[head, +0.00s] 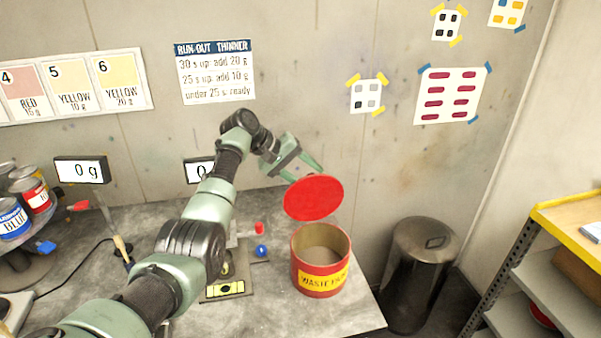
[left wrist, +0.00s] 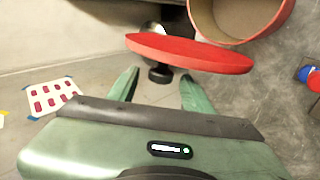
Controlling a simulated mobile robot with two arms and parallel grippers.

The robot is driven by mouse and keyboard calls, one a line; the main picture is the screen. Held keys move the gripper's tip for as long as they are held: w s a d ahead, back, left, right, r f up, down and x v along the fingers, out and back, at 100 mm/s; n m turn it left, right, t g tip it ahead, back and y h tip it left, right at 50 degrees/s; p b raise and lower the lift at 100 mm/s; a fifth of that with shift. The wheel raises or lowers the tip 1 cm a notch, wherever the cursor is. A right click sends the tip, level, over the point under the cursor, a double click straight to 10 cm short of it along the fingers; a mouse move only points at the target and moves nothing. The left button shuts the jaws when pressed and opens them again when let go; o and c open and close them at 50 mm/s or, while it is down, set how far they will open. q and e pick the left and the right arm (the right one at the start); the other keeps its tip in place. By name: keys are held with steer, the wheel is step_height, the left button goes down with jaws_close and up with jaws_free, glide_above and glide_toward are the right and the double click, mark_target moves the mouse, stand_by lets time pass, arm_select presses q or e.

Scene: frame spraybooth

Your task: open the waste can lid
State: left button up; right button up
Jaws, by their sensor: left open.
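The red waste can (head: 319,275) with a yellow label stands on the bench, its mouth uncovered. Its round red lid (head: 314,198) is raised and tilted above the can's back rim. Whether a hinge joins them is not clear. In the left wrist view the lid (left wrist: 190,53) shows nearly edge-on, beside the can's open mouth (left wrist: 236,18). My left gripper (head: 302,163) is open just behind the lid. In the left wrist view a dark knob (left wrist: 160,74) on the lid's outer side lies between the spread fingers, with gaps showing. My right gripper is not in view.
A metal bin (head: 418,270) stands on the floor right of the bench. A shelf rack (head: 545,275) is at the far right. Paint cans (head: 13,217) and a small display (head: 81,170) are at the left. A small stand (head: 223,290) sits left of the waste can.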

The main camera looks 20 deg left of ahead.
arm_select(q)
steer(key=v, duration=0.3)
steer(key=shift+b, duration=0.35)
steer(key=shift+a, duration=0.1)
